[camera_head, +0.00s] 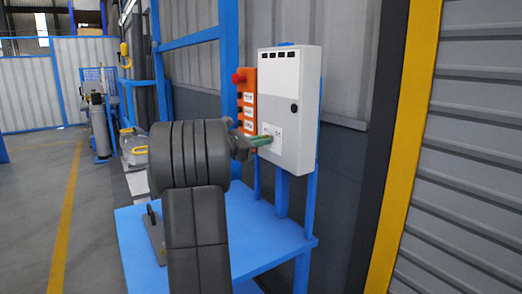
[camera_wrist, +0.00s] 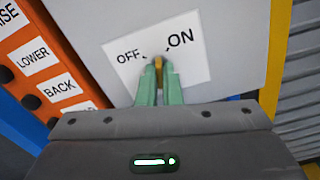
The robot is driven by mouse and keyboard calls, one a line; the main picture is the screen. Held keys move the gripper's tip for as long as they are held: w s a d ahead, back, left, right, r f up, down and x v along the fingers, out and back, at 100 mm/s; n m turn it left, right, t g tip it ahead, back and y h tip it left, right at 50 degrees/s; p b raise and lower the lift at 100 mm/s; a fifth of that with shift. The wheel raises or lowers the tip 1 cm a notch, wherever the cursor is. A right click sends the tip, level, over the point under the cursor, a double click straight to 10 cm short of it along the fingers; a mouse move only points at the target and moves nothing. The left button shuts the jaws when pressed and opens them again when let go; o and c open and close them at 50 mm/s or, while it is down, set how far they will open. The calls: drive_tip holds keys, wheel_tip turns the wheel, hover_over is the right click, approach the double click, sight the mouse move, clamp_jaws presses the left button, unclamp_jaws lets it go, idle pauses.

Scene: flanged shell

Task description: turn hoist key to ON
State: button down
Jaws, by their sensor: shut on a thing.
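The hoist key (camera_wrist: 161,66) is a small brass-coloured piece in front of a white label (camera_wrist: 190,45) marked OFF on the left and ON on the right. My gripper (camera_wrist: 158,70) has green fingers shut on the key, one on each side. The key's pointing direction is mostly hidden by the fingers, so I cannot tell its setting. In the head view my gripper (camera_head: 266,140) reaches the lower left of the white cabinet (camera_head: 290,85); the key is too small to make out there.
An orange button panel (camera_head: 246,100) with a red knob stands just left of the cabinet; the wrist view shows its LOWER and BACK labels. A blue table (camera_head: 262,240) lies below. A yellow-edged post and a ribbed shutter (camera_head: 470,150) are at right. Open floor lies at left.

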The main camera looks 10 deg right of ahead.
drive_tip(key=shift+f+m+b, duration=0.1)
drive_tip(key=shift+m+b, duration=2.2)
drive_tip(key=shift+m, duration=0.5)
drive_tip(key=c, duration=1.6)
unclamp_jaws()
drive_tip(key=shift+a, duration=0.1)
drive_tip(key=v, duration=1.3)
drive_tip(key=shift+s+a, duration=0.15)
drive_tip(key=shift+a, duration=0.2)
